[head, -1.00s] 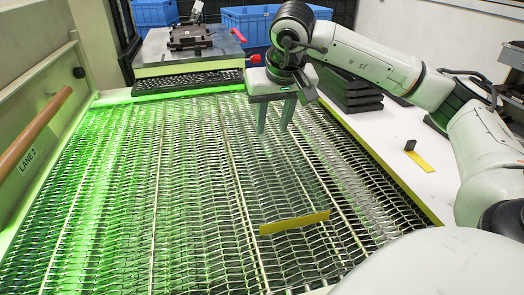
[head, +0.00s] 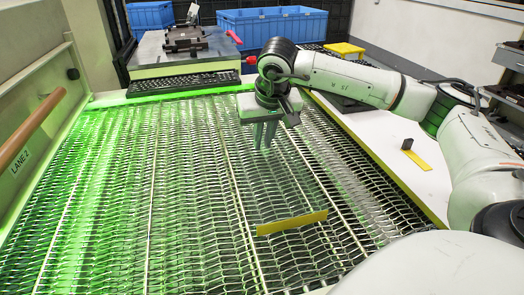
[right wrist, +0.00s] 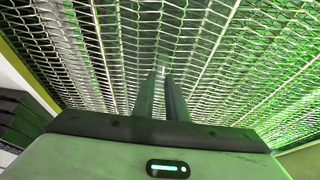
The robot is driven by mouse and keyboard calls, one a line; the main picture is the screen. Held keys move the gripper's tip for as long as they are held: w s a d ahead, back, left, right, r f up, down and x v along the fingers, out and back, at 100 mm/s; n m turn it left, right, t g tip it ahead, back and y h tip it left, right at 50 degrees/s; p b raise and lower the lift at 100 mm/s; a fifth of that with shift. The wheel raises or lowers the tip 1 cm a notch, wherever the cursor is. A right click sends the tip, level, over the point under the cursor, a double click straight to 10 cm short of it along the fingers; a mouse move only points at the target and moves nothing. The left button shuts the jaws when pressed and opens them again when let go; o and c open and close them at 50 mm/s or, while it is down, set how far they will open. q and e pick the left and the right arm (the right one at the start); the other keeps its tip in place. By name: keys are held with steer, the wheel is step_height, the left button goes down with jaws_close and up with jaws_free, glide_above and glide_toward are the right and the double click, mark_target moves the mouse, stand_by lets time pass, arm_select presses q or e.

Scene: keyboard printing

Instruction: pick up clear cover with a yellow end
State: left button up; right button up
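The clear cover shows mainly by its yellow end (head: 291,223), a flat yellow strip on the wire mesh belt (head: 110,200). Its clear part is hard to make out against the mesh. My right gripper (head: 265,146) points down over the far part of the belt, behind the yellow end and apart from it. Its two fingers are close together with a narrow gap and nothing seen between them. In the right wrist view the fingers (right wrist: 162,78) point at the mesh, and no yellow end shows there. My left gripper is not in view.
A black keyboard (head: 184,84) lies at the belt's far end. On the white side table at right is another yellow strip (head: 417,160) with a small black block. Blue bins (head: 265,27) stand at the back. The belt between gripper and yellow end looks free of other objects.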

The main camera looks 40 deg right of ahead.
mark_target(263, 142)
jaws_close()
steer(key=shift+r, duration=0.25)
step_height(263, 142, up, 10)
steer(key=p, duration=0.2)
steer(key=shift+f, duration=0.2)
